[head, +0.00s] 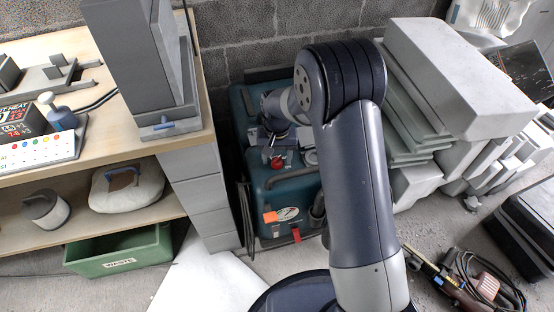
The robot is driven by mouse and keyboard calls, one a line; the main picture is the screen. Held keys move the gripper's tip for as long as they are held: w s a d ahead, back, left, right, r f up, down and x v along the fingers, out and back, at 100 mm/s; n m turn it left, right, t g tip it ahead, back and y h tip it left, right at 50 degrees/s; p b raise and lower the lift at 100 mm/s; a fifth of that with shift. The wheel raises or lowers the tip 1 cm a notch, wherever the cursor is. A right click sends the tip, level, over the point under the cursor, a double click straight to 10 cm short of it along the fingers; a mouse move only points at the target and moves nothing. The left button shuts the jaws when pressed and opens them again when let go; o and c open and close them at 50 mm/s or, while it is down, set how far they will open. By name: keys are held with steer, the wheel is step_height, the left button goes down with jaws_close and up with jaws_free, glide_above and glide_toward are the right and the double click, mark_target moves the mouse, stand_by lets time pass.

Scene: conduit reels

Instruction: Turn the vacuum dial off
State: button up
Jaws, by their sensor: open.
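The vacuum (285,195) is a teal box-shaped machine on the floor against the block wall, with an orange label and a red latch low on its front. A small red dial (277,162) shows on its top. My gripper (270,151) is over the vacuum's top, pointing down, just above and beside the red dial. It is open and looks empty. My arm covers the vacuum's right side. The dial's setting is too small to read, and I cannot tell whether the fingers touch it.
A wooden bench (190,135) with a lower shelf stands left of the vacuum. A green waste bin (120,250) sits under it. Stacked grey slabs (440,90) stand to the right. A tool with a coiled cable (465,280) lies on the floor at lower right.

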steer(key=shift+f, duration=0.3)
steer(key=shift+c, duration=0.5)
steer(key=c, duration=0.9)
steer(key=shift+o, duration=0.2)
steer(key=shift+r+n, duration=0.1)
steer(key=shift+n, duration=0.2)
steer(key=n+p, duration=0.2)
steer(key=n, duration=0.3)
steer(key=shift+n, duration=0.3)
steer(key=n+p, duration=0.1)
steer(key=n, duration=0.4)
steer(key=shift+n+p, duration=0.3)
